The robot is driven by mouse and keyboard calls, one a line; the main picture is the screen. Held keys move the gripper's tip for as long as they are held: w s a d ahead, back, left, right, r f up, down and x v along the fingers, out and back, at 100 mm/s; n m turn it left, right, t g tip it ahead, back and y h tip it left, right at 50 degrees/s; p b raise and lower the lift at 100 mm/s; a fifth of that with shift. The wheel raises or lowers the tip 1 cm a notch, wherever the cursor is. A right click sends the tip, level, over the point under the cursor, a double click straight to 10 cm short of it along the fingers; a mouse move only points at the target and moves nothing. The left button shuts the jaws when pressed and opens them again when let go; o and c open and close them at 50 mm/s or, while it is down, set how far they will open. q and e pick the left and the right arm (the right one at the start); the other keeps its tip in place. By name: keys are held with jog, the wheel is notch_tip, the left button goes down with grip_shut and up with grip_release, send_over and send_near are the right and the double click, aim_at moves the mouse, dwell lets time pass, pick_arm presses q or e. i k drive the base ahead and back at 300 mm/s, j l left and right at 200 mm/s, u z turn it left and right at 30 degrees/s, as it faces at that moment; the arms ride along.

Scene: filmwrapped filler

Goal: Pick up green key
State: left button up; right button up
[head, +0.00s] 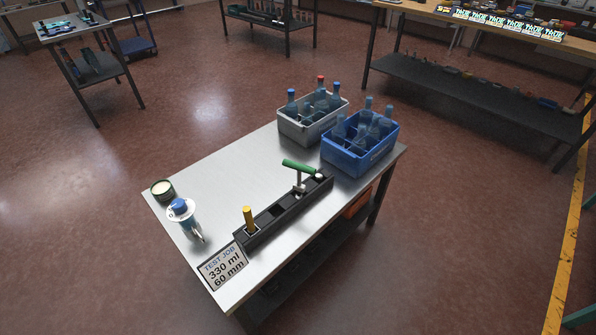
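The green key (300,167) has a green bar handle on top of a short metal shank. It stands upright in the far half of a long black rack (272,222) on the metal table (232,168). Its lower end is hidden in the rack. Neither of my grippers is in view.
A yellow-handled tool (249,217) stands in the rack's near end, by a "TEST JOB" sign (223,265). A grey crate (294,131) and a blue crate (345,164) hold bottles at the back. A blue-topped device (181,210) and round tin (163,196) stand left.

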aim_at(298, 186)
jog(key=i+l+u, duration=0.2)
jog(key=l+u, duration=0.15)
jog(key=l, duration=0.2)
jog(key=i+l+u, duration=0.15)
jog(key=l+u, duration=0.2)
jog(key=l, duration=0.2)
jog(key=l+u, duration=0.3)
jog(key=l, duration=0.3)
jog(key=i+l+u, duration=0.3)
jog(key=k+l, duration=0.05)
